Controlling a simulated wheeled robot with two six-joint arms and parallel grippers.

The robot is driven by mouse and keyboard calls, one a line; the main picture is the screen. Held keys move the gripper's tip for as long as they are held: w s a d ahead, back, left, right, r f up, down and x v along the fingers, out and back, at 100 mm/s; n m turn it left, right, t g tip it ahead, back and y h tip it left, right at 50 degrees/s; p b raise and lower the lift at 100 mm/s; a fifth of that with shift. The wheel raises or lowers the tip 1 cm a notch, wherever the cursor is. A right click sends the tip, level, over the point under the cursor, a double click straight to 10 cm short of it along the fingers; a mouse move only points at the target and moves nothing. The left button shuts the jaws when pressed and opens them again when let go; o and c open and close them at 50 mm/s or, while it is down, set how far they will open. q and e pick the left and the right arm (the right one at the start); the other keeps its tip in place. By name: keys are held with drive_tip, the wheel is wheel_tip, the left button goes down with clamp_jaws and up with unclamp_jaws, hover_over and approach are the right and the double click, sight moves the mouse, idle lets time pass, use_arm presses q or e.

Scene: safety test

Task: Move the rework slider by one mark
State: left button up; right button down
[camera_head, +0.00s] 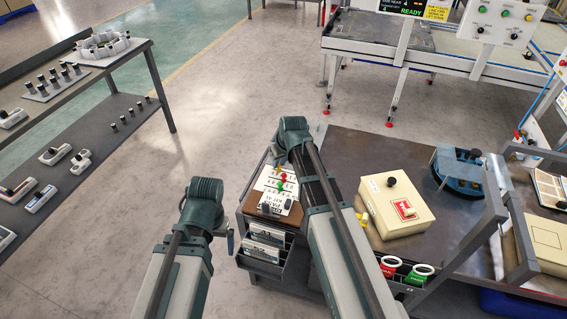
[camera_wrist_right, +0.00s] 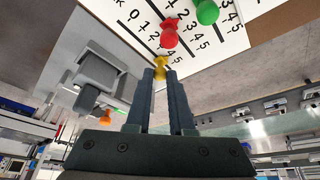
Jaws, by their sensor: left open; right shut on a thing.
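A white board (camera_head: 268,188) with printed number rows lies on a brown-topped stand. In the right wrist view its number rows (camera_wrist_right: 133,14) run from 0 to 5, one after a letter k. A yellow knob (camera_wrist_right: 160,65), a red knob (camera_wrist_right: 169,38) and a green knob (camera_wrist_right: 207,12) sit on it. My right gripper (camera_wrist_right: 161,76) is shut on the yellow knob. Its exact mark is hidden by the fingers. In the head view my right arm reaches over the board's right side. My left gripper (camera_head: 230,238) is open and empty, left of the stand.
A cream box (camera_head: 399,203) with a red label and a blue round fixture (camera_head: 457,170) stand on the dark bench to the right. Holders with cards (camera_head: 266,242) sit below the board. A shelf rack (camera_head: 85,110) stands at left. The floor between is clear.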

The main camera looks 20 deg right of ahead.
drive_tip(key=c, duration=0.8)
unclamp_jaws()
drive_tip(key=shift+o, duration=0.2)
drive_tip(key=shift+s, duration=0.1)
drive_tip(key=p+v, duration=1.3)
drive_tip(key=v, duration=0.1)
drive_tip(key=shift+f, duration=0.1)
drive_tip(key=s+a+g+h, duration=0.1)
drive_tip(key=s+a+g, duration=0.1)
drive_tip(key=s+a, duration=0.4)
drive_tip(key=s+a+f+n+g+h, duration=0.1)
drive_tip(key=s+a+g, duration=0.2)
drive_tip(key=s+a, duration=0.4)
drive_tip(key=s, duration=0.5)
drive_tip(key=shift+s+a+f+n, duration=0.25)
drive_tip(key=shift+s+a+n, duration=0.05)
drive_tip(key=shift+s+a, duration=0.1)
